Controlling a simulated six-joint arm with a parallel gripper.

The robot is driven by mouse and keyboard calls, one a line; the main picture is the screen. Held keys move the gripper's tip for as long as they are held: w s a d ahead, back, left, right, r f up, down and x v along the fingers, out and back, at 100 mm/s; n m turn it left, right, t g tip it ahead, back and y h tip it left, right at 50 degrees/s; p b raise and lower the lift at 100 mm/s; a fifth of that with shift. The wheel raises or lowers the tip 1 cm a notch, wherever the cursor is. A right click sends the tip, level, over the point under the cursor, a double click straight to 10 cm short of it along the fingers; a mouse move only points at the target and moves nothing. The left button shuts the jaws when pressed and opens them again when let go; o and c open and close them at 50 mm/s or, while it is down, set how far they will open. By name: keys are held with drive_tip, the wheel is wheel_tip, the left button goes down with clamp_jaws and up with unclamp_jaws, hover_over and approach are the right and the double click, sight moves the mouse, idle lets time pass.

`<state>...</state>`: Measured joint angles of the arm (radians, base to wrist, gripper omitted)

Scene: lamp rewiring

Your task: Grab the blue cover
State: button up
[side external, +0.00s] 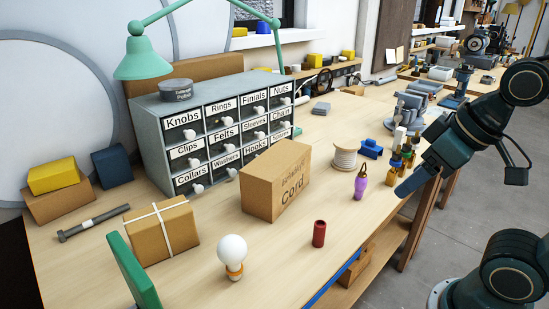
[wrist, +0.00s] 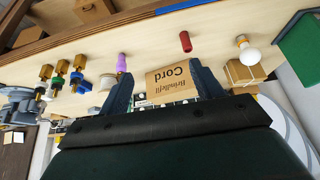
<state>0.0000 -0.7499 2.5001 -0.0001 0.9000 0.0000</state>
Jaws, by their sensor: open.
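My gripper (side external: 408,184) is open and empty above the bench's right front edge. In the wrist view its two fingers (wrist: 162,84) stand wide apart with the cord box behind them. A blocky blue piece (side external: 370,149) lies on the bench beyond my gripper, beside the white cord spool. In the wrist view it is mostly hidden near the left finger. A small row of brass sockets (side external: 402,156) with coloured collars, one of them blue, stands nearer my gripper; the wrist view shows them too (wrist: 62,70). I cannot tell which blue thing is the cover.
A purple piece (side external: 361,183) and a red cylinder (side external: 319,233) stand on the bench. A cord box (side external: 275,180), white spool (side external: 344,158), bulb (side external: 232,252) and labelled drawer cabinet (side external: 212,130) stand around. The bench's front middle is fairly clear.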

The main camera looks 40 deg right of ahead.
drive_tip(key=shift+r, duration=0.1)
drive_tip(key=w+d+r+g+h, duration=0.1)
drive_tip(key=w+d+r+g, duration=0.15)
drive_tip(key=w+d, duration=0.6)
drive_tip(key=w+d+r+g, duration=0.1)
drive_tip(key=w+d+r, duration=0.4)
drive_tip(key=w, duration=0.6)
drive_tip(key=w+d+f, duration=0.2)
drive_tip(key=d+f, duration=0.2)
drive_tip(key=d, duration=0.4)
drive_tip(key=w+d+f+g, duration=0.1)
drive_tip(key=d+f, duration=0.3)
drive_tip(key=d, duration=0.4)
drive_tip(key=w+d+f+g+y, duration=0.1)
drive_tip(key=w+d+f, duration=0.2)
drive_tip(key=d, duration=0.5)
drive_tip(key=shift+w+f, duration=0.3)
drive_tip(key=shift+f, duration=0.2)
drive_tip(key=shift+d, duration=0.1)
